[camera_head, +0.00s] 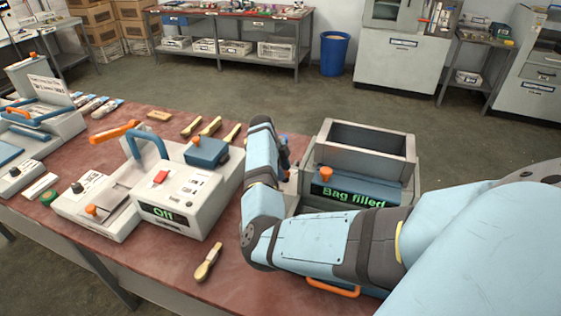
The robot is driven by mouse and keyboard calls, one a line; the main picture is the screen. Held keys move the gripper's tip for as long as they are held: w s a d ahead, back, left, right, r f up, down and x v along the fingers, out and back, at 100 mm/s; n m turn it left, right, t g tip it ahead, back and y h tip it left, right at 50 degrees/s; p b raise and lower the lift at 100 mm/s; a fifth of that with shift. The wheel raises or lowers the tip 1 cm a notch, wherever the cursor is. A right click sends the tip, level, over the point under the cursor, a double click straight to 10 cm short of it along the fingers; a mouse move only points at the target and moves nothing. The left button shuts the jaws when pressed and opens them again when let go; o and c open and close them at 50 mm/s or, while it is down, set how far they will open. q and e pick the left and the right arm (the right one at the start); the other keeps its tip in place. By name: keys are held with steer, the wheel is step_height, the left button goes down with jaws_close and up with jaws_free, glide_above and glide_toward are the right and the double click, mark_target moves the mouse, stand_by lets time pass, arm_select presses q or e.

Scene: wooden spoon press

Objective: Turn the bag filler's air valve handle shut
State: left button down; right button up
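The bag filler (402,170) stands at the right end of the red-brown table, with an open grey hopper on top. Its display (347,193) reads "Bag filled" in green. An orange knob (325,174) sits above the display. My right arm crosses in front of the filler and bends up along its left side. My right gripper (284,157) is beside the filler's left side, mostly hidden behind my wrist. Small blue and orange bits show there; I cannot tell whether they are the air valve handle, or whether the gripper touches it. My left gripper is not in view.
A press unit (178,205) with an "Off" display and raised orange handle stands left of my arm. A wooden spoon (208,262) lies near the front edge; several more lie behind the press. An orange bar handle (333,288) shows below my forearm. A blue bin (334,54) stands on the floor.

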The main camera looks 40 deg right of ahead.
steer(key=shift+w+r, duration=0.1)
steer(key=b+v, duration=0.1)
steer(key=v, duration=1.2)
steer(key=shift+r, duration=0.4)
steer(key=shift+a, duration=0.1)
